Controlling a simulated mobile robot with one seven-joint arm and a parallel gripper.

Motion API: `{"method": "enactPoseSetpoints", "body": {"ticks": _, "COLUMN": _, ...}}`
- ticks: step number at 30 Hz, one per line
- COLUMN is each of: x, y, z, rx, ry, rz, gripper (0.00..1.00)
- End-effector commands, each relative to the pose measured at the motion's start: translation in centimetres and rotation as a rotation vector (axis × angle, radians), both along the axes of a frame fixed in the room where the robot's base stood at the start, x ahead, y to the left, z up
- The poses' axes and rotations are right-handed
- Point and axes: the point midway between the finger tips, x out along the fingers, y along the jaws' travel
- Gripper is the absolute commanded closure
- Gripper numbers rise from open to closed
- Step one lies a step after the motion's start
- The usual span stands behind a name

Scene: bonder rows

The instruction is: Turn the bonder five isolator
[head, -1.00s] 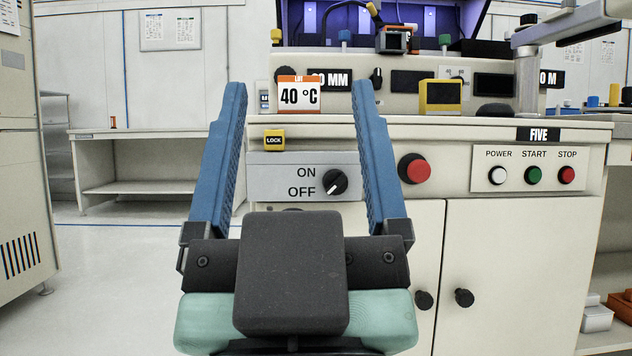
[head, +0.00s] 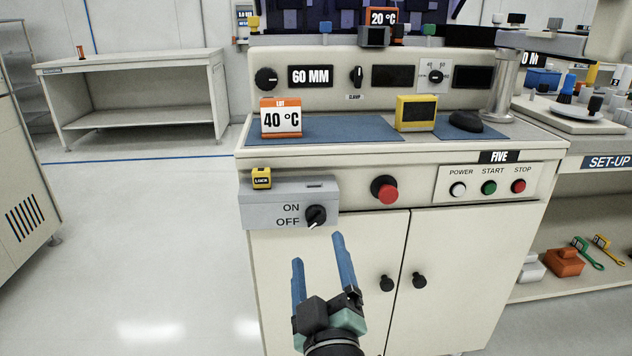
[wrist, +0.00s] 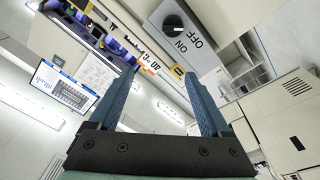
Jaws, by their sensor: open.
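The bonder five isolator (head: 258,214) is a grey box on the upper left front of the bench marked FIVE, lettered ON above OFF. Its black rotary knob (head: 316,215) has a pale mark pointing down-left, towards OFF. The knob also shows at the top of the wrist view (wrist: 174,22). A yellow LOCK block (head: 261,178) sits on top of the box. My gripper (head: 317,249) is open and empty, its blue fingers pointing up just below the knob in the head view. In the wrist view my gripper (wrist: 160,73) has nothing between its fingers, and the knob appears beyond them.
A red push button (head: 388,194) is right of the isolator. A panel (head: 488,186) holds POWER, START and STOP buttons. Cabinet doors with black knobs (head: 386,283) lie below. Open floor (head: 150,250) lies to the left.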

Motion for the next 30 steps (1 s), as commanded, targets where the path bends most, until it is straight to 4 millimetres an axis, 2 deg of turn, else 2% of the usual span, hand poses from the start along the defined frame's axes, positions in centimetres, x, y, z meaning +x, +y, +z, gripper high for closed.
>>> {"method": "enactPoseSetpoints", "body": {"ticks": 1, "x": 0.0, "y": -0.3, "z": 0.6, "rx": -0.016, "ry": 0.035, "rz": -0.008, "gripper": 0.19}}
{"method": "enactPoseSetpoints", "body": {"ticks": 7, "x": -0.3, "y": -0.7, "z": -1.7, "rx": -0.069, "ry": 0.110, "rz": -0.021, "gripper": 0.19}}
{"method": "enactPoseSetpoints", "body": {"ticks": 14, "x": 0.1, "y": -0.8, "z": -2.7, "rx": -0.086, "ry": 0.128, "rz": -0.023, "gripper": 0.19}}
{"method": "enactPoseSetpoints", "body": {"ticks": 20, "x": 2.8, "y": -0.7, "z": -2.6, "rx": -0.090, "ry": 0.126, "rz": -0.022, "gripper": 0.19}}
{"method": "enactPoseSetpoints", "body": {"ticks": 30, "x": 8.6, "y": -0.7, "z": -2.7, "rx": -0.088, "ry": 0.126, "rz": -0.022, "gripper": 0.19}}
